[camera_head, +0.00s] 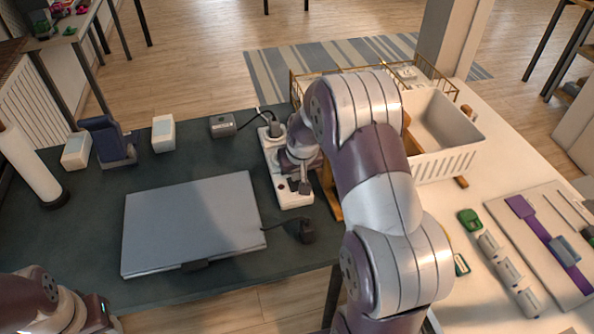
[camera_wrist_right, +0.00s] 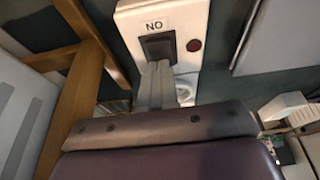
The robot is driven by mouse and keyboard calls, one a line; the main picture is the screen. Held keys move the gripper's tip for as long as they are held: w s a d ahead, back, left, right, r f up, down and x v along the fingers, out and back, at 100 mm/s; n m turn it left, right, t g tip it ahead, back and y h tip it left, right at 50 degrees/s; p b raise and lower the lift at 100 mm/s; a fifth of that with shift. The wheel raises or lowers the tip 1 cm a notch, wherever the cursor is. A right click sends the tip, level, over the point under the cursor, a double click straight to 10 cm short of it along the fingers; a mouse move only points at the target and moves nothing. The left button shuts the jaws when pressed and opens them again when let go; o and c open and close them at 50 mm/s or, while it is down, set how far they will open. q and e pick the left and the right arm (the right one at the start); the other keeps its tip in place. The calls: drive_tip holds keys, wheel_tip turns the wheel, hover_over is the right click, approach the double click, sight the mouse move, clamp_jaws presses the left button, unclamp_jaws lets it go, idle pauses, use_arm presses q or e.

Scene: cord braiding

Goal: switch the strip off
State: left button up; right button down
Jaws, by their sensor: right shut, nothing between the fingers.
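The white power strip (camera_head: 272,153) lies lengthwise on the dark desk mat, right of the laptop, with a black plug at its far end. In the right wrist view, the strip (camera_wrist_right: 207,17) shows a black rocker switch (camera_wrist_right: 158,46), a label reading "NO" (ON upside down) and a dark red round light (camera_wrist_right: 194,45). My right gripper (camera_head: 304,187) is shut and empty over the strip's near part. In the wrist view its fingertips (camera_wrist_right: 157,68) overlap the switch's lower edge; I cannot tell whether they touch. My left arm shows at lower left, its fingers out of frame.
A closed grey laptop (camera_head: 190,222) lies left of the strip, with a black plug (camera_head: 305,231) beside it. A black adapter (camera_head: 223,125) and white boxes (camera_head: 163,133) stand farther back. A white basket (camera_head: 440,135) and wooden stand (camera_wrist_right: 77,100) are close on the right.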

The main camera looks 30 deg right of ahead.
drive_tip(key=shift+s+f, duration=0.1)
drive_tip(key=shift+f, duration=0.05)
drive_tip(key=shift+s+a+f, duration=0.1)
drive_tip(key=shift+s, duration=0.15)
drive_tip(key=shift+s+a+f, duration=0.15)
drive_tip(key=shift+s+a, duration=0.05)
drive_tip(key=shift+s, duration=0.45)
